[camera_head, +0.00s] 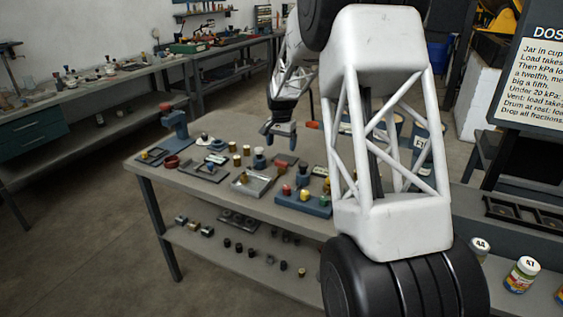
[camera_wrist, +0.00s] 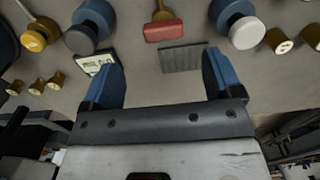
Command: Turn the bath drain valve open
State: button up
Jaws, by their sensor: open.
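My gripper (camera_head: 280,132) is above the far part of the workbench (camera_head: 148,162) in the head view. In the wrist view its two blue fingers (camera_wrist: 160,62) stand wide apart with nothing between them. Beyond the fingertips is a red block-like handle (camera_wrist: 165,31) on a brown stem, beside a grey ribbed plate (camera_wrist: 184,58). A blue round fitting with a white face (camera_wrist: 246,32) is to the right, and one with a grey face (camera_wrist: 80,40) is to the left. I cannot tell which of these is the bath drain valve. My arm hides part of the bench.
A blue stand with a red top (camera_head: 175,122) rises at the bench's left end. A blue tray (camera_head: 303,206) with coloured knobs is near the front edge. Small parts fill the lower shelf. Labelled jars (camera_head: 521,274) and a sign (camera_head: 535,75) are at right.

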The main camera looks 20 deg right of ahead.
aim_at(282, 161)
jog(key=shift+w+d+f, duration=0.2)
jog(key=shift+w+f, duration=0.2)
jog(key=shift+w, duration=0.1)
jog(key=shift+f, duration=0.1)
jog(key=shift+f, duration=3.8)
jog(key=c, duration=0.9)
